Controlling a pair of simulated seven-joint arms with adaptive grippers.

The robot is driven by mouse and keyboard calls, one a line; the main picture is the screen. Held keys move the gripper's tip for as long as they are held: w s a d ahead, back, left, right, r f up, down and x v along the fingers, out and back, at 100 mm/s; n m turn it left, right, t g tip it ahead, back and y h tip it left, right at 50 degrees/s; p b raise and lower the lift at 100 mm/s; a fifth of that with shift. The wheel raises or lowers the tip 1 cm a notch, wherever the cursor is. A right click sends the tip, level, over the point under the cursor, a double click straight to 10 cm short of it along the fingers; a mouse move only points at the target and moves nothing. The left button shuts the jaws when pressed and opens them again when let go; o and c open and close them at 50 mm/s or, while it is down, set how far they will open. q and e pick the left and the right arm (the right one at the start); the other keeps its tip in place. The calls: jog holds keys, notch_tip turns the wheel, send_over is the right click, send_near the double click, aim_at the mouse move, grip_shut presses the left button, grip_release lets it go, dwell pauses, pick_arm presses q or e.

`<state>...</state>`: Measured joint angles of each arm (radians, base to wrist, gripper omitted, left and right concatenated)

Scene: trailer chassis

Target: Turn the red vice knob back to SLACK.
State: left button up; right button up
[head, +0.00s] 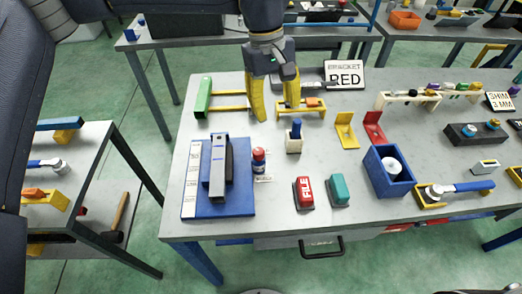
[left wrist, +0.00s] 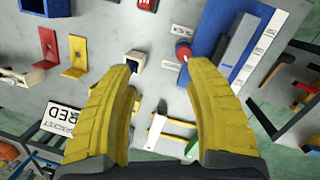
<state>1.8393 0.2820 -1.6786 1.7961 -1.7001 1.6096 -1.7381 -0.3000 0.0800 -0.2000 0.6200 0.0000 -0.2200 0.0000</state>
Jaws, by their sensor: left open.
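The red vice knob (head: 259,155) stands at the right edge of the blue vice base (head: 232,208), beside the grey vice bars (head: 217,170). A small white label (head: 263,178) lies by it; its text is too small to read, so I cannot tell the knob's setting. In the left wrist view the knob (left wrist: 183,50) is beyond the fingertips, next to the blue base (left wrist: 209,28). My left gripper (head: 274,110) is open and empty, behind the knob in the head view and apart from it. It also shows in the left wrist view (left wrist: 160,75). My right gripper is not seen.
A white block with a blue-topped piece (head: 294,145) stands right of the knob. A red FILE box (head: 304,193) and a teal box (head: 340,190) are in front. A green bar (head: 203,96) and a BRACKET RED sign (head: 344,75) are at the back.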

aim_at(259, 150)
pick_arm(q)
jog(key=shift+m+t+y, duration=0.5)
jog(key=shift+m+y, duration=0.1)
jog(key=shift+y, duration=0.3)
jog(key=a+f, duration=0.1)
jog(key=f, duration=0.4)
jog(key=a+f, duration=0.1)
jog(key=f, duration=0.5)
jog(key=a+f, duration=0.2)
jog(key=f, duration=0.4)
jog(key=shift+w+f, duration=0.15)
jog(key=shift+f, duration=0.05)
grip_shut()
